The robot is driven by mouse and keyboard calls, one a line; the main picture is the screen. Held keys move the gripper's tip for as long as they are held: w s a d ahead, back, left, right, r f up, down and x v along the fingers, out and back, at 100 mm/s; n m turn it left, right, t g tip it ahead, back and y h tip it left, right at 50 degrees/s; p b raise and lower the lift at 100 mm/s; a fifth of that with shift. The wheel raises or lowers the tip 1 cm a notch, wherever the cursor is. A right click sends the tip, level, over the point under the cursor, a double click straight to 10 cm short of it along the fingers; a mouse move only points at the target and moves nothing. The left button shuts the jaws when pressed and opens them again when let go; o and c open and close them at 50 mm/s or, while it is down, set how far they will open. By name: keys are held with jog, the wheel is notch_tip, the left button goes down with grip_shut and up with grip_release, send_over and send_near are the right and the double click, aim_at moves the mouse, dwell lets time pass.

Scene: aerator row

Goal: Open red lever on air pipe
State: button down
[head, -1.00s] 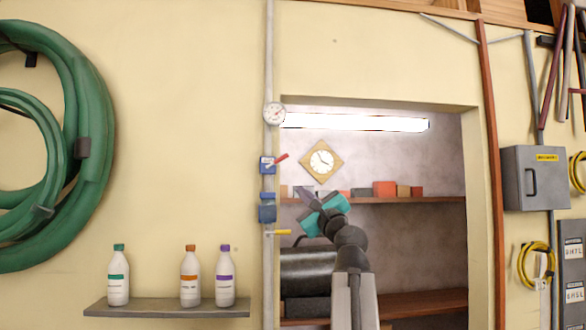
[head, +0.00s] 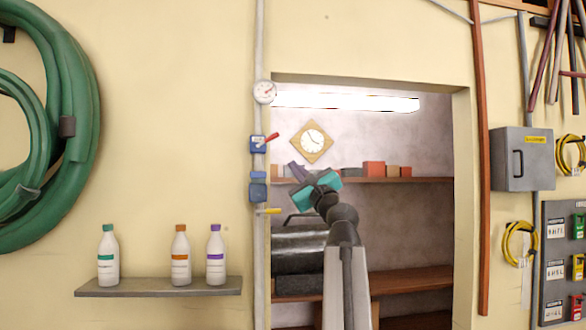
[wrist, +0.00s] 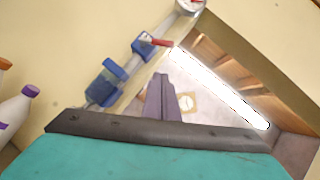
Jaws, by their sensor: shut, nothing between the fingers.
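The red lever (head: 271,137) sticks out to the upper right from a blue valve body (head: 257,144) on the vertical grey air pipe (head: 259,50). In the wrist view the red lever (wrist: 156,41) shows beyond my fingers, at the upper middle. A yellow lever (head: 269,211) sits lower on the same pipe, below a second blue body (head: 258,191). My gripper (head: 296,170) is shut and empty, right of the pipe and lower than the red lever, apart from it. Its purple-grey fingers (wrist: 161,100) show together in the wrist view.
A pressure gauge (head: 264,92) sits on the pipe above the valves. A shelf (head: 160,287) with three bottles is at lower left. A doorway recess with a clock (head: 312,142) and shelves lies behind my arm. A grey box (head: 521,158) hangs at right.

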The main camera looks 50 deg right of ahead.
aim_at(268, 140)
jog(key=w+d+r+p, duration=0.1)
jog(key=w+r+p, duration=0.2)
jog(key=w+r, duration=0.4)
jog(key=shift+w+d+r+p, duration=0.15)
jog(key=shift+w+d+p, duration=0.15)
jog(key=shift+w, duration=0.5)
